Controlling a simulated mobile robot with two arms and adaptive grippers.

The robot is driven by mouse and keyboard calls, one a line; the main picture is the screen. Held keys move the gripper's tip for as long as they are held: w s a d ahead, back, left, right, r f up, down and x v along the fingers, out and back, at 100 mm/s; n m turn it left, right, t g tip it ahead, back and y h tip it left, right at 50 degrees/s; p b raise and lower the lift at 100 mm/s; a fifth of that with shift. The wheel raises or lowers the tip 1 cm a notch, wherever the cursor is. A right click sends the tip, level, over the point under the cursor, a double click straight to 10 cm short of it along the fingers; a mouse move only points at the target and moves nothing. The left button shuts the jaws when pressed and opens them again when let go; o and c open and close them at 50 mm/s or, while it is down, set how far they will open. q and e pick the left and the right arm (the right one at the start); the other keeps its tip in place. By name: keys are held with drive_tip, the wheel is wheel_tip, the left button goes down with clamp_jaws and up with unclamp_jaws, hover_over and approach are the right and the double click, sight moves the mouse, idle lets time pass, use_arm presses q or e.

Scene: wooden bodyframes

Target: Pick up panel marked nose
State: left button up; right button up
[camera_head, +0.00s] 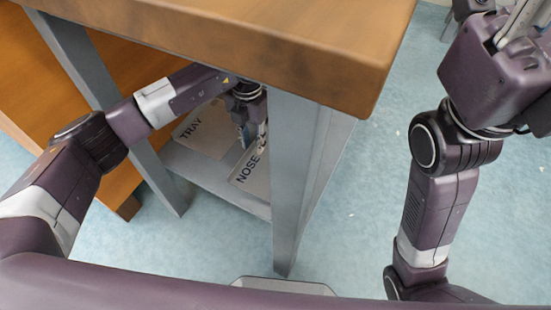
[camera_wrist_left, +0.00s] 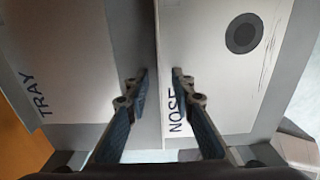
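The panel marked NOSE (camera_head: 250,172) is a pale flat board lying on the grey shelf under the table. In the left wrist view, the NOSE panel (camera_wrist_left: 205,75) has a dark round mark near its far end. My left gripper (camera_head: 245,128) is under the tabletop, over the shelf. In the left wrist view, the left gripper (camera_wrist_left: 160,82) is open, one fingertip each side of the panel's left edge. I cannot tell whether the fingers touch it. My right arm rises at the right; its fingers do not show.
A panel marked TRAY (camera_head: 203,130) lies left of the NOSE panel; it also shows in the left wrist view (camera_wrist_left: 75,60). The wooden tabletop (camera_head: 300,42) hangs over the shelf, and a grey leg (camera_head: 293,180) stands beside it.

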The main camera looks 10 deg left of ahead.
use_arm(q)
drive_tip(key=shift+c, duration=0.2)
clamp_jaws()
drive_tip(key=shift+r, duration=0.15)
